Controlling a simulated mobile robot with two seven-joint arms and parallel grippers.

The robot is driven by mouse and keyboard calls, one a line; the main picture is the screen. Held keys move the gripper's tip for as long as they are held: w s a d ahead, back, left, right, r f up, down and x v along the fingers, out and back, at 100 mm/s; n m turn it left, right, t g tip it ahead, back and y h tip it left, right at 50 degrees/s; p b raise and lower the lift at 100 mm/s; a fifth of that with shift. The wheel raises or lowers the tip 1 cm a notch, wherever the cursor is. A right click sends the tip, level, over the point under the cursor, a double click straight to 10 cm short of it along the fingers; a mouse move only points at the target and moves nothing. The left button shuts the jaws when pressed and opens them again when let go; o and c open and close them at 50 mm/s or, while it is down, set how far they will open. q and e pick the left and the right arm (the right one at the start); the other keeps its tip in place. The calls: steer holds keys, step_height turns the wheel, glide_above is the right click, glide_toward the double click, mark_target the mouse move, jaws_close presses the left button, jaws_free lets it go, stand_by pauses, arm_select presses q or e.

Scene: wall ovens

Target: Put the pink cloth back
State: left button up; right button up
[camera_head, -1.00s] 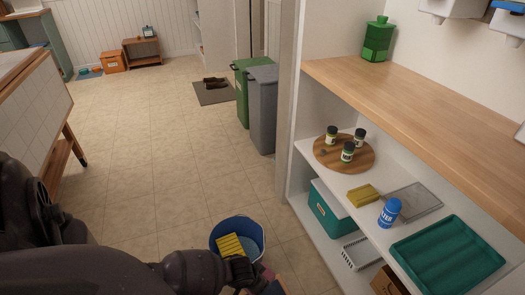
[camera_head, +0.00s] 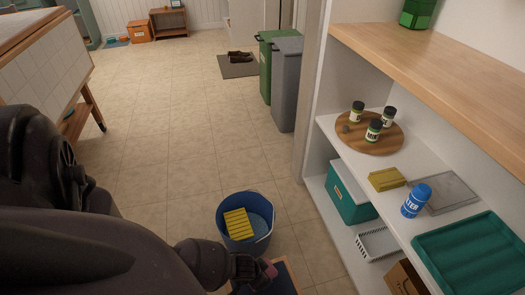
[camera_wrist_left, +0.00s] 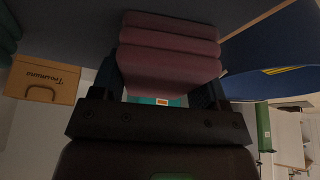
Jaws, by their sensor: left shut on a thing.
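The folded pink cloth (camera_wrist_left: 168,55) sits between the fingers of my left gripper (camera_wrist_left: 163,88) in the left wrist view, its layers stacked and looking dark pink. In the head view only a small pink bit (camera_head: 271,270) shows at the tip of my left gripper (camera_head: 262,270). That gripper is shut on the cloth, low in the picture and just in front of the blue bucket. Beneath it is a dark blue flat thing with a wooden edge (camera_head: 287,272), partly hidden by my arm. I cannot tell whether the cloth touches it. My right gripper is out of view.
The blue bucket (camera_head: 262,238) holds a yellow ribbed piece (camera_head: 239,223). On the right, a white shelf unit (camera_head: 330,205) bears a round board with jars (camera_head: 374,131), a yellow sponge (camera_head: 387,179), a blue can (camera_head: 416,200) and a green tray (camera_head: 475,258). Floor beyond the bucket is clear.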

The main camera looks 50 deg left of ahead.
arm_select(q)
steer(key=shift+w+r, duration=0.1)
steer(key=shift+f, duration=0.2)
steer(key=o, duration=0.8)
steer(key=shift+r, duration=0.5)
steer(key=p+v, duration=0.5)
steer(key=v, duration=0.5)
steer(key=shift+w+r, duration=0.1)
steer(key=shift+r, duration=0.05)
steer(key=shift+s+r+p, duration=0.45)
steer(key=shift+s+p, duration=0.05)
steer(key=shift+s, duration=0.05)
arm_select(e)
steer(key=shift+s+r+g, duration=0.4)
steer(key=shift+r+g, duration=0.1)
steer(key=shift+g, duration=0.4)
